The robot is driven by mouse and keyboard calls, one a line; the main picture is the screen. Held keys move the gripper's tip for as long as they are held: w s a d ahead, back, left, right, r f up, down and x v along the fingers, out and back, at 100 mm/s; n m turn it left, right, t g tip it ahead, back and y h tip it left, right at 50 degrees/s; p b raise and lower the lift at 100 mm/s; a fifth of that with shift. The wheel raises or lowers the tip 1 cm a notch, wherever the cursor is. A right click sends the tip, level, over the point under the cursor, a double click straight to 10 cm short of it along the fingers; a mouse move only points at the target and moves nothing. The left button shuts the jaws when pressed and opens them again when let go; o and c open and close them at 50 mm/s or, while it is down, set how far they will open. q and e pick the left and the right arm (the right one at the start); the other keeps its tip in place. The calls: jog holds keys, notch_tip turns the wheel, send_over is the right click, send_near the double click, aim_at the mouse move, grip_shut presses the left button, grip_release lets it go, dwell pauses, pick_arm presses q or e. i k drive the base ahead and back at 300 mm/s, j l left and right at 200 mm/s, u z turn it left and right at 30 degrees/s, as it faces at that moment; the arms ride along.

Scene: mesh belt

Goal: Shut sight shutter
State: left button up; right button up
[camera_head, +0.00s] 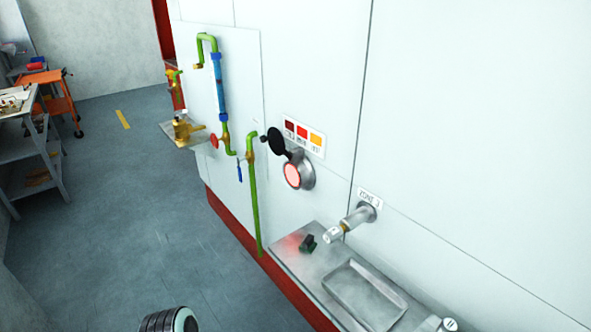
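The sight port (306,172) is a round metal fitting on the pale panel wall, with a glowing red-pink glass (292,175) facing out. The sight shutter (277,141) is a black disc swung up and to the left of the port. The glass is almost wholly uncovered. A small black knob (263,139) shows at the shutter's left. Neither of my grippers is in view, and nothing touches the shutter.
Green pipework (253,205) with a blue sight tube (221,88) stands left of the port. A metal shelf (283,253) below holds a shallow tray (362,293) and a dark block (307,243). A pipe stub (350,221) juts out above it.

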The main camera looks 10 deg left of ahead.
aim_at(276, 142)
jog(key=i+j+z, duration=0.15)
jog(key=j, duration=0.3)
jog(key=i+j+z, duration=0.1)
jog(key=j, duration=0.35)
jog(key=i+j+z, duration=0.15)
jog(key=j, duration=0.3)
